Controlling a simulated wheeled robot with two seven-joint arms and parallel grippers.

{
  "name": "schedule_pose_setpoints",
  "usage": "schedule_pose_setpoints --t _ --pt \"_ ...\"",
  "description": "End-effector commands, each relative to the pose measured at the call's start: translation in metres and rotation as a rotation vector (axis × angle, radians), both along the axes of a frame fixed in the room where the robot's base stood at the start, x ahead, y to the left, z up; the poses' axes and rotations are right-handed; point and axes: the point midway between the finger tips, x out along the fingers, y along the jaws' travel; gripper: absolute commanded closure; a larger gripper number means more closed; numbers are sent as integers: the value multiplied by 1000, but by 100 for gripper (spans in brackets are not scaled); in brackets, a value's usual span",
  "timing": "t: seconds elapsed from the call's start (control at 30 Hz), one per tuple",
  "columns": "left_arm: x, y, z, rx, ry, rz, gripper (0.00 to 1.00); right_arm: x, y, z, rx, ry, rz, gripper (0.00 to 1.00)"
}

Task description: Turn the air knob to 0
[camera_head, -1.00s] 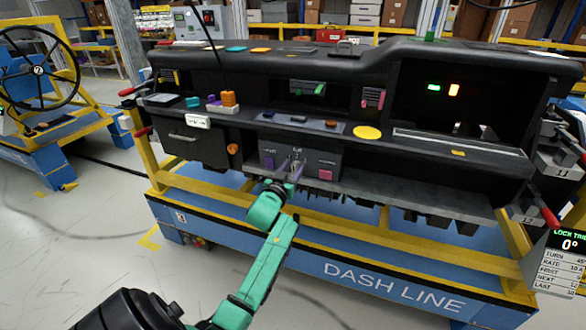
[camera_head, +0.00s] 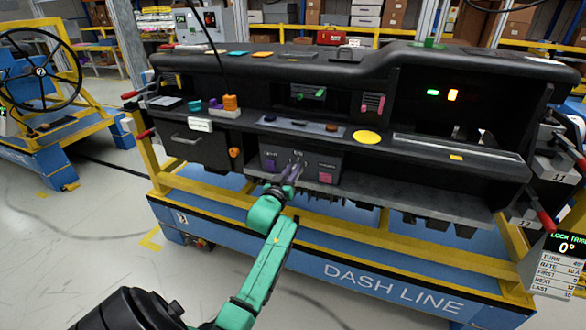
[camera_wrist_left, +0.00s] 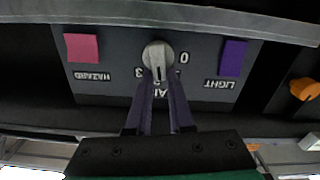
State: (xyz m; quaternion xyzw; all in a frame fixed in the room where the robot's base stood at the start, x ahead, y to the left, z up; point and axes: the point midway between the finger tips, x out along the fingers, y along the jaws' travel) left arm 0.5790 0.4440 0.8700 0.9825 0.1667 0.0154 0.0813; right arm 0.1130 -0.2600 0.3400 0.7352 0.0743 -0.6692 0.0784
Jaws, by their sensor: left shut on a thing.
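The air knob (camera_wrist_left: 157,55) is a round grey knob with a raised grip bar, in the middle of a dark panel (camera_wrist_left: 112,92). In the left wrist view the panel lettering is upside down. The 0 mark is right of the knob and the 3 mark is left. The grip bar points down in that view, between my fingers, not at the 0. My left gripper (camera_wrist_left: 161,82) is shut on the knob, its tips at the bar. It also shows in the head view (camera_head: 291,172), in front of the panel. My right gripper is out of view.
A purple LIGHT button (camera_wrist_left: 233,58) and a pink HAZARD button (camera_wrist_left: 82,47) flank the knob. A shelf edge (camera_wrist_left: 225,16) runs close along the panel. The dashboard (camera_head: 400,140) rests on a yellow and blue stand (camera_head: 330,260). An orange knob (camera_head: 235,152) is left of the panel.

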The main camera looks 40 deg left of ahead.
Motion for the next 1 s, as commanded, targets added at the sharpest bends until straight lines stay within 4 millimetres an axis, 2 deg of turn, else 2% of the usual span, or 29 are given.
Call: schedule_pose_setpoints --t 0.03,0.4,1.0 --pt "0 0 2 -35 -8 -1 100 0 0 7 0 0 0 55" --pt "-2 5 0 -355 -120 -2 100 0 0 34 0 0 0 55" --pt "-4 11 -10 -895 -308 -5 100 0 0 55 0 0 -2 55"
